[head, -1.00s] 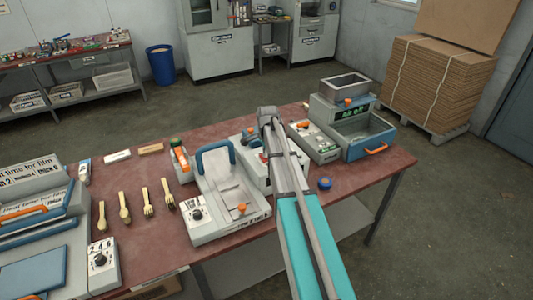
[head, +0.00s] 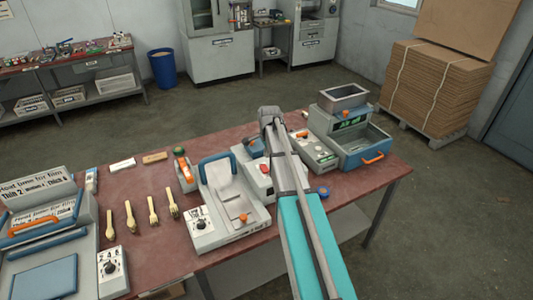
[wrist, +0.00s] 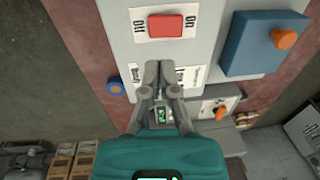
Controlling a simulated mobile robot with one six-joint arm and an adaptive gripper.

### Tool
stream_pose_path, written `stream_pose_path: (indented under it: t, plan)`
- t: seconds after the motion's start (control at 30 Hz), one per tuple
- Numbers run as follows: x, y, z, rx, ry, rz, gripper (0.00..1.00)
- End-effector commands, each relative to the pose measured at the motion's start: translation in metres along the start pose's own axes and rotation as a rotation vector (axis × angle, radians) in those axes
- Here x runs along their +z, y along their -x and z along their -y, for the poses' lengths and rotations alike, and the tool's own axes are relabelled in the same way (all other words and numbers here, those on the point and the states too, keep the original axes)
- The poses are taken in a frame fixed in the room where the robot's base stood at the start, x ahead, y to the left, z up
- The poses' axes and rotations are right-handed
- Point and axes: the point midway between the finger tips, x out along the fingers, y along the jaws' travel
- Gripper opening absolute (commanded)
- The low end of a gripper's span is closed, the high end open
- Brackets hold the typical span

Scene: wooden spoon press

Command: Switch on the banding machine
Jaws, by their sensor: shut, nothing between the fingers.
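The grey machine (head: 257,184) with a red switch (head: 264,169) stands on the table, right of the blue-handled machine; my arm covers part of it. I cannot read its name. In the wrist view the red rocker switch (wrist: 166,25) sits on a white plate marked On and Off, upside down in the picture. My gripper (wrist: 165,68) is shut and empty, its fingertips over the grey housing just below the switch in the picture and apart from it. In the head view my arm hides the fingertips. I cannot tell which way the switch is set.
A blue block with an orange knob (wrist: 285,38) stands close to the switch. A small blue round thing (head: 323,191) lies on the red table (head: 360,181). A blue bin machine (head: 361,150) is at right, the blue-handled machine (head: 222,190) at left.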

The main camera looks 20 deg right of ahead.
Motion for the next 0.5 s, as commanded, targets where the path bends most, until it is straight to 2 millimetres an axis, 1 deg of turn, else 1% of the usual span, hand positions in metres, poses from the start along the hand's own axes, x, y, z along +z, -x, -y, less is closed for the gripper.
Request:
stream_pose_path:
  t: [0.03, 0.5]
  plan:
    - [0.000, 0.009, 0.000, 0.000, 0.000, 0.000, 0.00]
    - [0.000, 0.047, -0.002, 0.000, 0.000, 0.000, 0.00]
